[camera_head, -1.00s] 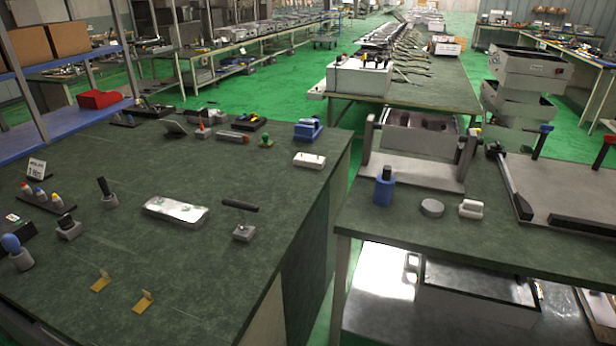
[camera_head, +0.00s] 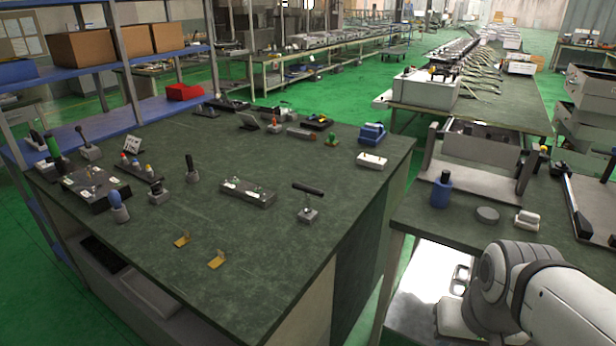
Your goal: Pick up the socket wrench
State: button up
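A tool with a black T-shaped handle (camera_head: 307,188) stands upright in a small grey block on the green-topped bench (camera_head: 230,285), near its right side. It looks like the socket wrench, but it is too small to be sure. Other upright dark-handled tools stand further left, including one in a small holder (camera_head: 192,170) and one at the far left (camera_head: 83,140). White arm links of mine show at the lower right, well to the right of the T-handled tool. My gripper's fingers are not visible.
A second bench to the right holds a blue cylinder (camera_head: 441,192) and a grey disc (camera_head: 487,214). A gap with green floor separates the benches. The front bench top is mostly clear.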

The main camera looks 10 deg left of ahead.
aim_at(307, 210)
jog(key=u, duration=0.05)
jog(key=i, duration=1)
jog(key=u, duration=0.05)
